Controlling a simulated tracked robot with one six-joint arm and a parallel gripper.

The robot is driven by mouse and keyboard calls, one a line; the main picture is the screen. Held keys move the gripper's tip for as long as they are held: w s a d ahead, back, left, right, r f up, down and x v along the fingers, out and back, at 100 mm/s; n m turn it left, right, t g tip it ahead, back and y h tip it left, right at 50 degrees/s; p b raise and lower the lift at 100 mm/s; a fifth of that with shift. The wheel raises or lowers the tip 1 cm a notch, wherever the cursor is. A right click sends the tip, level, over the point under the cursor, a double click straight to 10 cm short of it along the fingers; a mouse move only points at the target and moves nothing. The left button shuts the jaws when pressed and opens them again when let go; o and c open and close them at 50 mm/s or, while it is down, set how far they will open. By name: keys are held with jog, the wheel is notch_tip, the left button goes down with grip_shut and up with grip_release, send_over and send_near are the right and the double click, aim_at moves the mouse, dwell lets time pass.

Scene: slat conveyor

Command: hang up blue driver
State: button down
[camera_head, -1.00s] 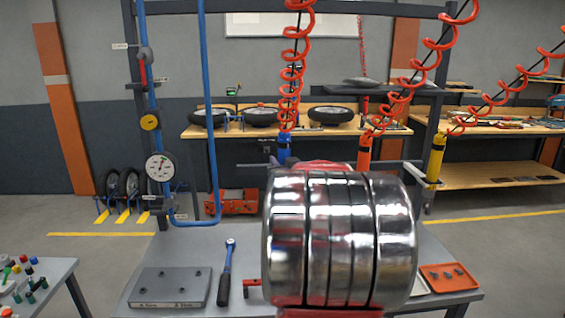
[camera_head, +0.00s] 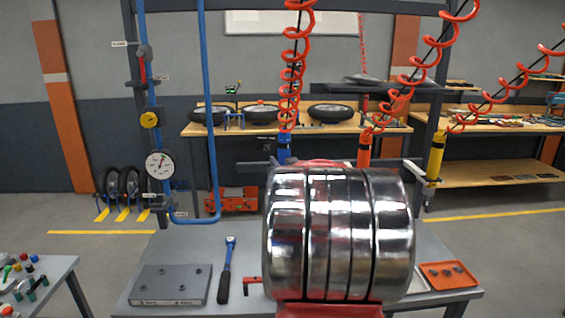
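The blue driver (camera_head: 285,148) shows its upper part at the lower end of a red coiled hose, just left of the middle. Its lower part is hidden behind my chrome and red arm. An orange driver (camera_head: 364,150) and a yellow driver (camera_head: 436,158) hang from similar coils to the right. My gripper cannot be made out; my arm covers the middle of the view. I cannot tell whether anything touches the blue driver.
A grey bench (camera_head: 245,262) carries a dark plate (camera_head: 170,286), a torque wrench (camera_head: 228,268) and an orange tray (camera_head: 448,275). A blue pipe (camera_head: 209,120) with a gauge (camera_head: 159,164) stands at left. A pale bracket (camera_head: 414,171) sits beside the yellow driver.

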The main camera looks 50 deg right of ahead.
jog(key=shift+f, duration=0.25)
dwell(0.7)
jog(key=c, duration=1.3)
grip_release()
jog(key=shift+c, duration=0.2)
jog(key=shift+o, duration=0.3)
jog(key=shift+f, duration=0.15)
jog(key=f+v, duration=0.1)
jog(key=v, duration=1.3)
jog(key=shift+r, duration=0.5)
jog(key=shift+w, duration=0.2)
